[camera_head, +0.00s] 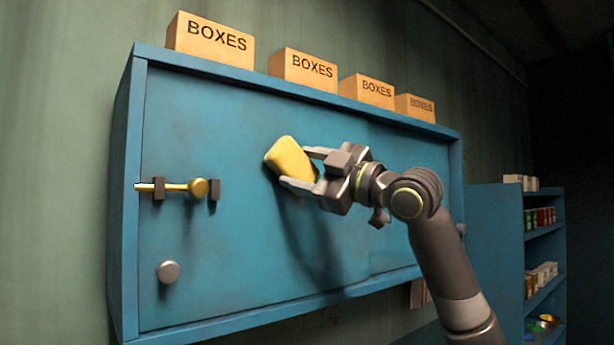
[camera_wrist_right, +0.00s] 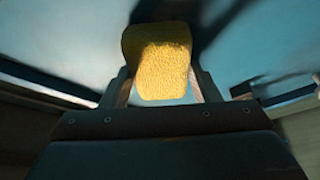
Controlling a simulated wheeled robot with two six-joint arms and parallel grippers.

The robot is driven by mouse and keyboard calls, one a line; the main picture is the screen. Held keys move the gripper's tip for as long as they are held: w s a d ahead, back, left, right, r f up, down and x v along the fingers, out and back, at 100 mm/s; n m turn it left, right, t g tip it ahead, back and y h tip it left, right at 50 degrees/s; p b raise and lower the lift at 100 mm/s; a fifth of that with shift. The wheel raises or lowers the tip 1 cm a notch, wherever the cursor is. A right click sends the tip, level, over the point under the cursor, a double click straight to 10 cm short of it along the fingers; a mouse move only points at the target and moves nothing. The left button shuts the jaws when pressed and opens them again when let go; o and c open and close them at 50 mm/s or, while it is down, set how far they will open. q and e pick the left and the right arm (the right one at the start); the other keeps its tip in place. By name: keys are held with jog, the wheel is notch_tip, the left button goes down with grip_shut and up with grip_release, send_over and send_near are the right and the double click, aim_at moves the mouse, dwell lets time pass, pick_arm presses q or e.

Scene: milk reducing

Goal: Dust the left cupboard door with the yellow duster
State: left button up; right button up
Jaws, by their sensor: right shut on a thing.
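The yellow duster (camera_head: 289,158) is a sponge-like block in front of the blue left cupboard door (camera_head: 225,250). My right gripper (camera_head: 306,168) is shut on the duster and holds it at the upper middle of the door. In the right wrist view the duster (camera_wrist_right: 158,62) sits between the two fingers (camera_wrist_right: 160,92), with the blue door (camera_wrist_right: 70,40) behind it. It is at or very near the door surface; I cannot tell whether it touches. My left gripper is not in view.
A brass bolt (camera_head: 175,187) and a round knob (camera_head: 168,271) stick out at the door's left side. Several boxes (camera_head: 210,40) stand on top of the cupboard. A blue shelf unit (camera_head: 495,230) with small goods stands at the right.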

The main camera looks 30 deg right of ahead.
jog(key=w+d, duration=0.1)
jog(key=d, duration=1.2)
jog(key=shift+d, duration=0.3)
dwell(0.8)
jog(key=shift+s+d+r+b, duration=0.1)
jog(key=shift+s+b, duration=0.85)
jog(key=shift+s, duration=0.5)
jog(key=shift+s+d+b, duration=0.1)
jog(key=shift+s+b, duration=0.85)
jog(key=shift+s, duration=0.5)
